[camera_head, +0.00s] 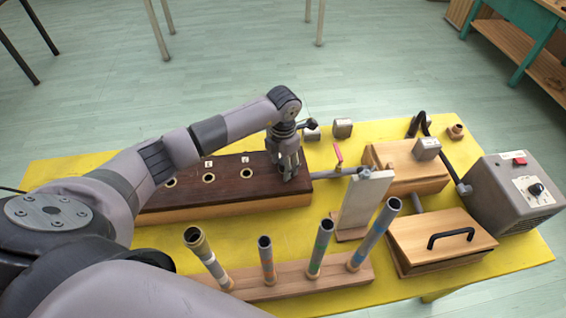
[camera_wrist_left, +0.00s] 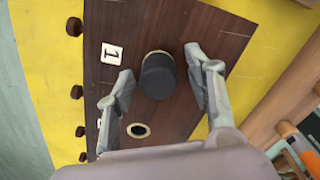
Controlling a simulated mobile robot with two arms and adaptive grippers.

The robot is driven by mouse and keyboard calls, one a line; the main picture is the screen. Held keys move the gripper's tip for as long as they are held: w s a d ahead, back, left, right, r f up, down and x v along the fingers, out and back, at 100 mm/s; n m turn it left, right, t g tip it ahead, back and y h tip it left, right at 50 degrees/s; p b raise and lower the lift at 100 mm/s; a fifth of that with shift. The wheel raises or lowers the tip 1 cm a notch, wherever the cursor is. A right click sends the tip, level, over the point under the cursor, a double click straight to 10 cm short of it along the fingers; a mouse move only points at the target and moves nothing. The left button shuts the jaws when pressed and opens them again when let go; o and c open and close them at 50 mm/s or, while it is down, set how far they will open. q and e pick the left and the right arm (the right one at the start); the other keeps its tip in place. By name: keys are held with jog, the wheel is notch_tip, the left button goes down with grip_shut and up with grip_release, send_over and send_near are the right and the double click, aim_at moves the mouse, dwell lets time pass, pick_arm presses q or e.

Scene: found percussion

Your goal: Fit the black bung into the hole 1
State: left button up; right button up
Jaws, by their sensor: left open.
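The black bung (camera_wrist_left: 158,75) stands upright on the dark wooden board (camera_wrist_left: 210,25) beside the label 1 (camera_wrist_left: 111,53), at the place of hole 1. The hole itself is hidden under it, and I cannot tell how deep the bung sits. My left gripper (camera_head: 288,176) is low over the right end of the board (camera_head: 225,165). In the left wrist view its open fingers (camera_wrist_left: 160,88) stand on either side of the bung, with gaps visible. The head view hides the bung behind the gripper. My right gripper is not in view.
Bare rimmed holes (camera_head: 247,173) run leftward along the board. A rack of tubes (camera_head: 300,285) stands in front. An upright pale panel (camera_head: 362,200), wooden boxes (camera_head: 440,240) and a grey device (camera_head: 510,195) are to the right. Small brown knobs (camera_wrist_left: 76,92) line the board's far side.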

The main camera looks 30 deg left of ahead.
pick_arm(q)
notch_tip(320, 180, up, 12)
dwell(0.7)
dwell(0.4)
